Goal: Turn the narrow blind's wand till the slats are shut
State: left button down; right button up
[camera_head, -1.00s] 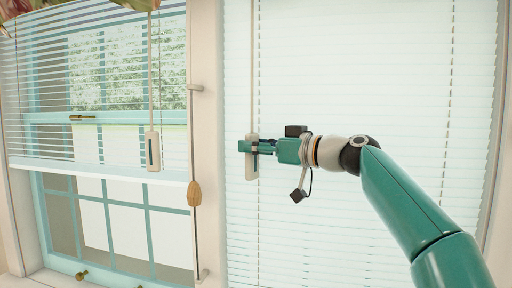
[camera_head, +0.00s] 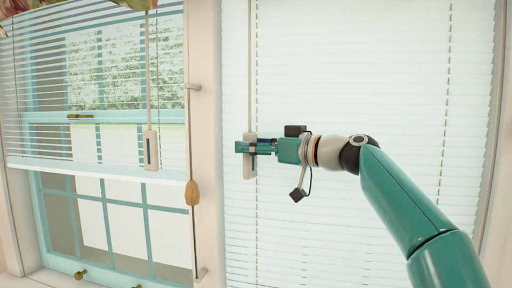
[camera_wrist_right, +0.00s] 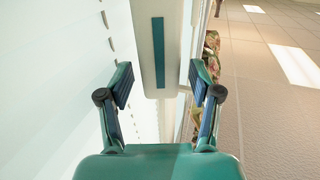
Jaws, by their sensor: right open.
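The right-hand blind (camera_head: 350,210) is pale, and its slats look nearly flat together, with only thin lines between them. Its wand (camera_head: 250,70) hangs near its left edge and ends in a white handle (camera_head: 249,170). My right gripper (camera_head: 245,147) is at this handle, with its fingers level. In the right wrist view the handle (camera_wrist_right: 173,45), with a teal stripe, stands between the open fingers of my right gripper (camera_wrist_right: 163,85), apart from both. My left gripper is out of view.
A raised blind (camera_head: 60,80) with open slats covers the top of the left window, and its own wand handle (camera_head: 151,150) hangs there. A cord with a wooden tassel (camera_head: 193,193) hangs on the post between the windows.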

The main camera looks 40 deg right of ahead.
jog(key=shift+s+d, duration=0.1)
jog(key=v, duration=0.7)
jog(key=shift+s+d, duration=0.15)
jog(key=shift+s, duration=0.25)
jog(key=shift+f, duration=0.1)
